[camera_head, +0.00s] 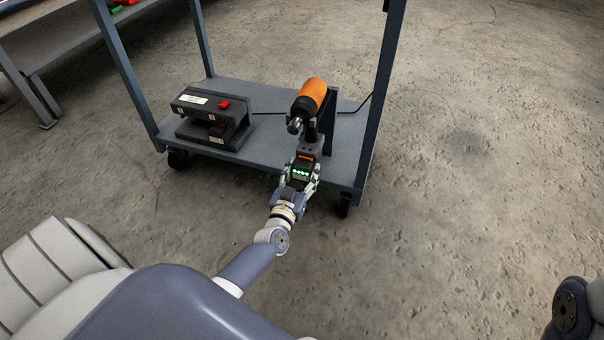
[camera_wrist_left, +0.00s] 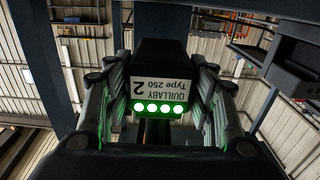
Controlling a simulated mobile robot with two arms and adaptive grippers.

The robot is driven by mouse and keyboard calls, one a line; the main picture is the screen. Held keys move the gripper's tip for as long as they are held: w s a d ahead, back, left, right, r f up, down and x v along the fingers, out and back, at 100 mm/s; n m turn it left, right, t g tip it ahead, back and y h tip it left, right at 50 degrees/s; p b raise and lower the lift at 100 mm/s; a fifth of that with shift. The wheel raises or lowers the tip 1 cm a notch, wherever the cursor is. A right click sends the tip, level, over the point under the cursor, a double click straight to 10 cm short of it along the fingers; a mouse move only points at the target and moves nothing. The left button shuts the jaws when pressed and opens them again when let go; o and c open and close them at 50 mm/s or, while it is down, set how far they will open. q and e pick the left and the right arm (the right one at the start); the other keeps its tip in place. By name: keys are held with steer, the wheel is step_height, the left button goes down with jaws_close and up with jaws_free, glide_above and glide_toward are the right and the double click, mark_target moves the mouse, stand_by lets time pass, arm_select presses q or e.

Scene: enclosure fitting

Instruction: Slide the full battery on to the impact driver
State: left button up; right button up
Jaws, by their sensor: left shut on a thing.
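The impact driver (camera_head: 312,92), orange and black, stands on the cart's lower shelf with its dark grip pointing down, against a dark upright holder. My left gripper (camera_head: 302,176) is shut on a black battery (camera_head: 301,165) just in front of and below the driver's grip. In the left wrist view the battery (camera_wrist_left: 160,62) sits between both fingers, with several lit green lights and a label reading "QUILLABY Type 250 2". The battery is close to the driver's foot; I cannot tell whether they touch or engage. My right gripper is out of view.
A dark boxy unit (camera_head: 213,118) with a red patch and white label stands on the shelf, left of the driver. The cart's shelf (camera_head: 262,97) has blue-grey corner posts and a black cable across it. A bench (camera_head: 62,45) stands upper left. Concrete floor is clear on the right.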

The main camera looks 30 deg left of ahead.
arm_select(q)
steer(key=shift+x, duration=0.8)
steer(key=shift+r, duration=0.15)
steer(key=o, duration=1.5)
steer(key=shift+s, duration=0.1)
